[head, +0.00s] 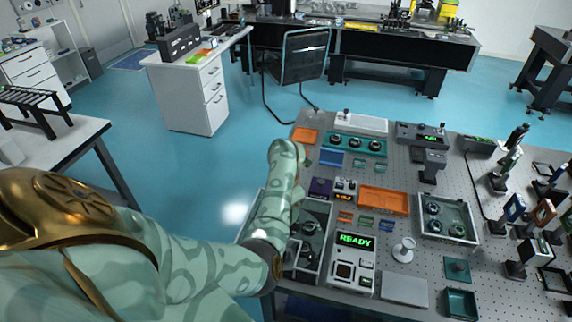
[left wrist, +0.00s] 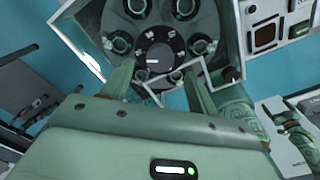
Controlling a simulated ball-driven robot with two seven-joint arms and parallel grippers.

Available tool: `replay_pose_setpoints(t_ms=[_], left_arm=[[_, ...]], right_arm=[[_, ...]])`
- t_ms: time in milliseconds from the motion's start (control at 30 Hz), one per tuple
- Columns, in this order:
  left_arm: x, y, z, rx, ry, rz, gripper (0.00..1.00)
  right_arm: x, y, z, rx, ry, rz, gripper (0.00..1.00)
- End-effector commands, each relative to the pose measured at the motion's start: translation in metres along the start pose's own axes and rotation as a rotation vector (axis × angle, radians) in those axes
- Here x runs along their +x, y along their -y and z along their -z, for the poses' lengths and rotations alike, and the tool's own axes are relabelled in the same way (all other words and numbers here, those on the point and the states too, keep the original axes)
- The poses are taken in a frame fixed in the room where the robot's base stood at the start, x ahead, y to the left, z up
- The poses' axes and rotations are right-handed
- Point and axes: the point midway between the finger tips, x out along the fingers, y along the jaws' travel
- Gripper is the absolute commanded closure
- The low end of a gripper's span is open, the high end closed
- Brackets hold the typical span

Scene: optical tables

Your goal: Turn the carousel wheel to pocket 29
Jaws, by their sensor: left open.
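The carousel wheel (left wrist: 178,22) shows in the left wrist view as a dark disc with several round pockets, inside a pale-edged housing. Its central black knob (left wrist: 153,58) carries white marks and a white line; the pocket numbers are too small to read. My left gripper (left wrist: 160,88) is open and empty, one finger on each side of the knob's near edge; I cannot tell whether they touch it. In the head view the carousel's housing (head: 314,232) is partly behind my left arm, and the gripper is hidden there. My right gripper is not in view.
A unit with a green READY screen (head: 355,240) stands right of the housing. An orange tray (head: 383,201), a tray with round parts (head: 447,218) and a white stand (head: 404,249) are close by on the perforated table (head: 400,170). Optics mounts crowd the right side.

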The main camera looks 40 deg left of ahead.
Motion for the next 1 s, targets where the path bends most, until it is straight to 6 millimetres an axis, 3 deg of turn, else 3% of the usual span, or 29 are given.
replay_pose_setpoints(t_ms=[33,200,400,600,1000], left_arm=[[-0.019,-0.001,-0.001,-0.002,0.004,-0.003,0.41],[-0.066,-0.001,-0.001,-0.002,0.005,-0.003,0.41],[-0.103,0.0,-0.001,0.0,0.002,-0.002,0.41],[-0.115,0.0,-0.001,0.0,0.002,0.0,0.41],[-0.115,0.0,-0.001,0.0,0.001,0.0,0.41]], right_arm=[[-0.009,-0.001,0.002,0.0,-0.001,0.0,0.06],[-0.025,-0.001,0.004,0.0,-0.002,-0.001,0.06],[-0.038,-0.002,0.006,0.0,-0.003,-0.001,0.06],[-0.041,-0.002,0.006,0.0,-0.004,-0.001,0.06],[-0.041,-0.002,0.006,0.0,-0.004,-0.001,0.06]])
